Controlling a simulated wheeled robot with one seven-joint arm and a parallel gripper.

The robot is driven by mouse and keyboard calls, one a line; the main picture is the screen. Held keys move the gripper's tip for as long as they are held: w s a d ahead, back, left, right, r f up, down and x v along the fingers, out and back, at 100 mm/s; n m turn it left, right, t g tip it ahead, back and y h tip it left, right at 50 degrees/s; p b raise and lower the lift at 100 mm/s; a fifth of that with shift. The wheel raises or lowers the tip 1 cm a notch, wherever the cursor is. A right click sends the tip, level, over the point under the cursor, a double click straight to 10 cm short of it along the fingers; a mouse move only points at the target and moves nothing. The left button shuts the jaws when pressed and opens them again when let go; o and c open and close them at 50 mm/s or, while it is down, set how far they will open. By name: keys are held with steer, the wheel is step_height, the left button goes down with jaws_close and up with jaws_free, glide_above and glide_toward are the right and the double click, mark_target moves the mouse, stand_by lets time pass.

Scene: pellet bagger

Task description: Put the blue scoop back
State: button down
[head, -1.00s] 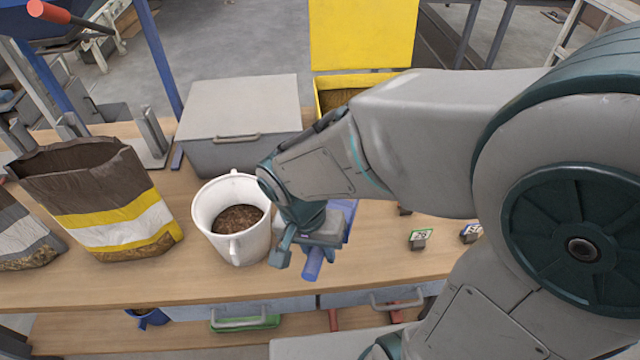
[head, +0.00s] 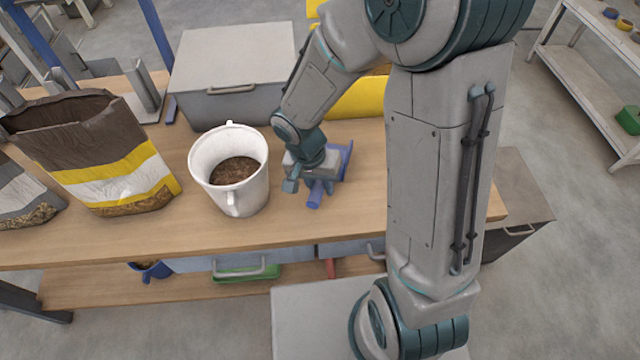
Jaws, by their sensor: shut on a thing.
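The blue scoop (head: 345,160) is at my gripper (head: 312,187), over the wooden bench to the right of the white bucket. My gripper points down and is shut on the scoop. The scoop's blue handle end sticks out below the fingers, and part of its bowl shows to the right. My wrist hides the rest of it. I cannot tell whether the scoop touches the bench top or hangs just above it.
The white bucket (head: 255,190) holds brown pellets, close left of my gripper. A closed grey bin (head: 230,105) and a yellow bin (head: 358,105) stand behind. An open pellet bag (head: 100,150) stands left. My arm hides the bench's right part.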

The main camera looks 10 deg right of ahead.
steer(key=shift+f, duration=0.2)
steer(key=shift+f, duration=0.15)
steer(key=c, duration=1.2)
jaws_free()
step_height(320, 180, up, 12)
steer(key=a, duration=0.2)
steer(key=s+d+r+n+t, duration=0.1)
steer(key=s+d+r, duration=0.1)
steer(key=d, duration=0.2)
steer(key=s+d+r+n+t+y, duration=0.1)
steer(key=s+d+r, duration=0.1)
steer(key=s+d, duration=0.1)
steer(key=s+d+r+n+t+y, duration=0.1)
steer(key=s+d+r+n, duration=0.1)
steer(key=d+r, duration=0.1)
steer(key=shift+s+d+r+p, duration=0.1)
steer(key=shift+s+d+p, duration=0.25)
steer(key=shift+d, duration=0.45)
